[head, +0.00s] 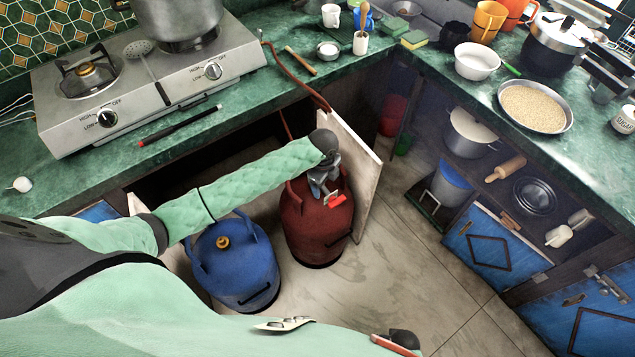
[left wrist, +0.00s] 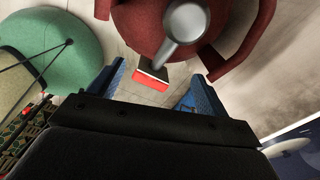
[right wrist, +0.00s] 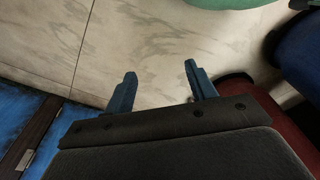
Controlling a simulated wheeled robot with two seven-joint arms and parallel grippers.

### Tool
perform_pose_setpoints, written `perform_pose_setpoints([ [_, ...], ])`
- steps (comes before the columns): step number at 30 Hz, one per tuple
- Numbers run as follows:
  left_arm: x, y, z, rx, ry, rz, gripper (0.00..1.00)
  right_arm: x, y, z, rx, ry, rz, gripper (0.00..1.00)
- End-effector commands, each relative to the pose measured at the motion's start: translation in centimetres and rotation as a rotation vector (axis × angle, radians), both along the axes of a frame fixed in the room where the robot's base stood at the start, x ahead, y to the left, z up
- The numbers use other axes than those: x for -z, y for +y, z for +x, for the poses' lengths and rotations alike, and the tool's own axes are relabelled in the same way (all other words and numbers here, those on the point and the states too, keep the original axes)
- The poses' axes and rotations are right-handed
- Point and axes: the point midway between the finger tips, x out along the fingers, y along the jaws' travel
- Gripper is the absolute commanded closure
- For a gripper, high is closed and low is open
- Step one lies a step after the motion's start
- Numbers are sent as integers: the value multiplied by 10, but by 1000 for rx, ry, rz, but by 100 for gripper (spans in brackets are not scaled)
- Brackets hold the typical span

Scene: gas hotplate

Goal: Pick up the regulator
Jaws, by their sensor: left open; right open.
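The regulator (head: 336,201) shows as a small red and grey part at the top of the red gas cylinder (head: 312,232). In the left wrist view, its red and dark piece (left wrist: 150,79) and a grey rounded part (left wrist: 186,24) show in front of the red cylinder. My left gripper (head: 323,184) is over the cylinder top. Its two blue fingers are open, with the red piece seen between them; contact cannot be told. The left hand partly hides the regulator in the head view. My right gripper (right wrist: 160,82) is open and empty, with bare floor seen beyond its fingers.
A blue gas cylinder (head: 233,262) stands left of the red one. A pale board (head: 352,175) stands close behind the red cylinder. The hose (head: 296,77) hangs over the green counter edge by the hotplate (head: 150,95). The tiled floor (head: 420,285) on the right is clear.

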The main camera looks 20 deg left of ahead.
Motion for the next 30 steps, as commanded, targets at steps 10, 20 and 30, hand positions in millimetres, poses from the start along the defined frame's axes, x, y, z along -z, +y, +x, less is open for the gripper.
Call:
perform_pose_setpoints([
  [10, 1, 36, 37, 125, 27, 55, 22, -2, -11, 6, -6, -9, -14, 44],
  [20, 27, 36, 37, 126, 28, 55, 22, 14, -5, 9, -2, -25, -5, 44],
  [30, 55, 39, 39, 125, 28, 55, 22, 52, -19, -6, -12, -43, -20, 44],
])
